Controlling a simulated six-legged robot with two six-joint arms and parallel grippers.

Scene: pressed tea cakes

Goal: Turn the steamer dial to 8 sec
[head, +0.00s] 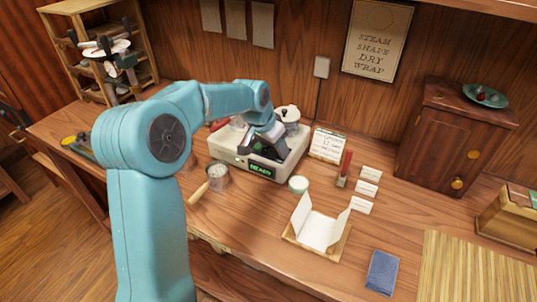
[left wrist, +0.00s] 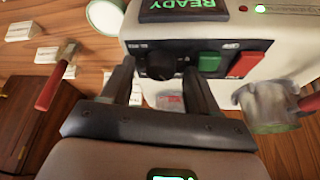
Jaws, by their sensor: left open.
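The cream steamer (head: 231,151) stands on the wooden bench, its green display reading READY. In the left wrist view, the steamer (left wrist: 225,27) appears upside down. Its black dial (left wrist: 160,62) is on the panel beside a green button (left wrist: 209,62) and a red button (left wrist: 243,65). My left gripper (head: 266,143) is over the steamer. In the left wrist view, my open left gripper (left wrist: 158,70) has a finger on each side of the dial. I cannot tell whether they touch it. The dial's setting is not readable. My right gripper is not in view.
A metal pot with a wooden handle (head: 217,176) stands left of the steamer, and a small green-white cup (head: 298,184) stands in front. A wooden tray with white paper (head: 318,232), a red-handled tool (head: 345,166) and small cards (head: 366,189) lie to the right.

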